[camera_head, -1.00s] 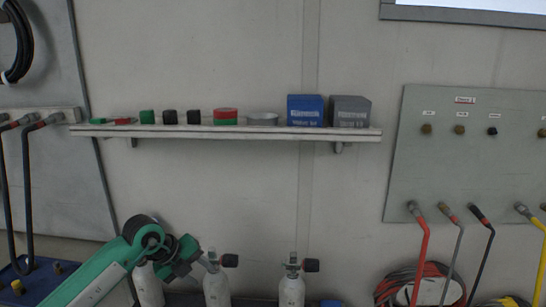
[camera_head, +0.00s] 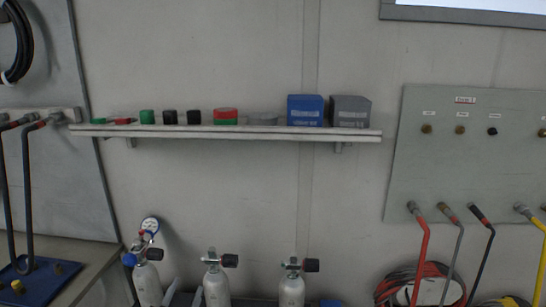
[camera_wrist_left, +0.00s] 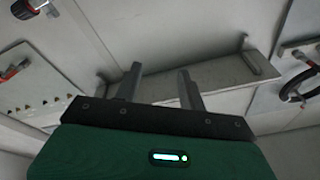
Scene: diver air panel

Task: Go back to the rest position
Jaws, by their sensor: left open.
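In the left wrist view my left gripper (camera_wrist_left: 160,70) shows two grey fingers set well apart, with nothing between them. In the head view only what look like its pale fingertips (camera_head: 184,293) show at the bottom edge, among the white cylinders. The green arm is out of the head view. My right gripper is in neither view.
A wall shelf (camera_head: 260,132) holds small coloured items and two boxes. A hose panel (camera_head: 465,160) is at right. The wall below the shelf is clear.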

